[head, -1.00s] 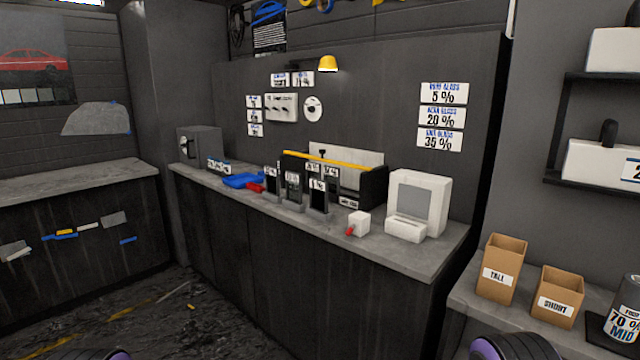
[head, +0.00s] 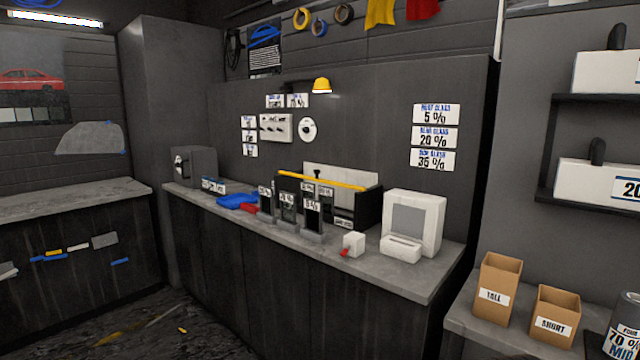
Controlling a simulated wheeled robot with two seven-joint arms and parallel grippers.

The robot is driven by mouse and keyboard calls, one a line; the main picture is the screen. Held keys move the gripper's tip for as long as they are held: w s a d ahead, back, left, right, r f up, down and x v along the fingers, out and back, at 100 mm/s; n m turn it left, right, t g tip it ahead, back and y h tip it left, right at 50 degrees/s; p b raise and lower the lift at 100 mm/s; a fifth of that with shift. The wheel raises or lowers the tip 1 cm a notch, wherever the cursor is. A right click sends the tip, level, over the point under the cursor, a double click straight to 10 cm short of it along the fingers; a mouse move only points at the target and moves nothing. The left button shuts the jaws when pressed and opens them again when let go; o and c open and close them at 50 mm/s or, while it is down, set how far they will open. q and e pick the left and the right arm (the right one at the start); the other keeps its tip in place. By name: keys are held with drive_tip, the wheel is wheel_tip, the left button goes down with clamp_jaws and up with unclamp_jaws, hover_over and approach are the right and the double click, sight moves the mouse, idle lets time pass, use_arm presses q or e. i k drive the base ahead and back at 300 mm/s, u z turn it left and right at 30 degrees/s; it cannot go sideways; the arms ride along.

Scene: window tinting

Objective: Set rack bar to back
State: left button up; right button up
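The rack (head: 366,207) is a black box on the middle counter, with a white panel standing in it. A yellow bar (head: 322,180) lies along its top, running from upper left to lower right. Which of the rack's positions the bar sits in cannot be made out at this distance. Several dark sample cards (head: 313,218) in stands partly hide the rack's front. Neither of my grippers shows in the head view now.
The grey counter (head: 400,268) also carries a white boxy device (head: 414,222), a small white block (head: 354,243), a blue cloth (head: 237,201) and a grey box (head: 196,166). Cardboard boxes marked TALL (head: 497,289) and SHORT (head: 554,316) stand at right. Floor at lower left is mostly clear.

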sight(317, 171)
drive_tip(key=z, duration=0.5)
drive_tip(key=i, duration=1.05)
drive_tip(key=u, duration=0.65)
